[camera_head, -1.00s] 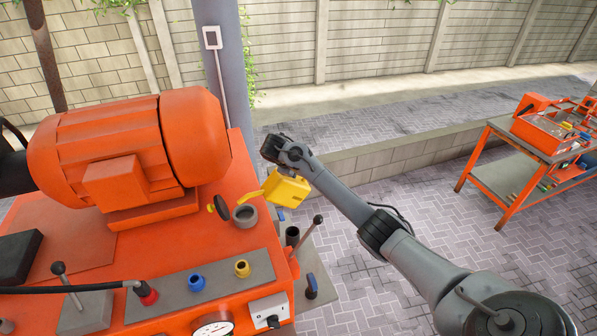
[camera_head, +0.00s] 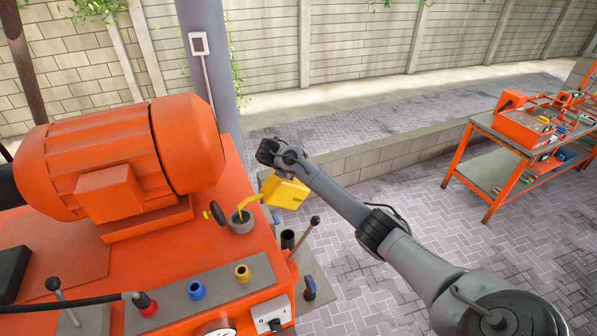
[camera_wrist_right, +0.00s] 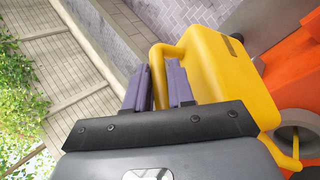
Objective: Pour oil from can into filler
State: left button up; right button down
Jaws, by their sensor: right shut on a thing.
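The yellow oil can (camera_head: 286,191) hangs from my right gripper at the right edge of the orange machine. In the right wrist view, my right gripper (camera_wrist_right: 160,88) is shut on the handle of the can (camera_wrist_right: 215,65). The can is tilted, and its thin spout (camera_head: 250,202) slopes down left to the opening of the grey round filler (camera_head: 243,225). The spout tip appears at or inside the opening; oil flow cannot be seen. The filler (camera_wrist_right: 287,140) also shows in the right wrist view. Its dark cap (camera_head: 218,213) stands open on the left. My left gripper is not in view.
A big orange motor (camera_head: 115,160) stands left of the filler. A lever (camera_head: 304,236) and a dark cup (camera_head: 288,239) stand close below the can. A grey post (camera_head: 210,70) rises behind. An orange workbench (camera_head: 520,150) stands at the right, with clear paving between.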

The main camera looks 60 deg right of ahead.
jog(key=shift+w+a+r+h, duration=0.15)
jog(key=shift+a+r, duration=0.05)
jog(key=shift+r, duration=0.25)
jog(key=shift+w+a+r+h, duration=0.15)
jog(key=shift+a+r, duration=0.05)
jog(key=shift+r, duration=0.25)
dwell(0.5)
jog(key=shift+f, duration=0.15)
dwell(1.0)
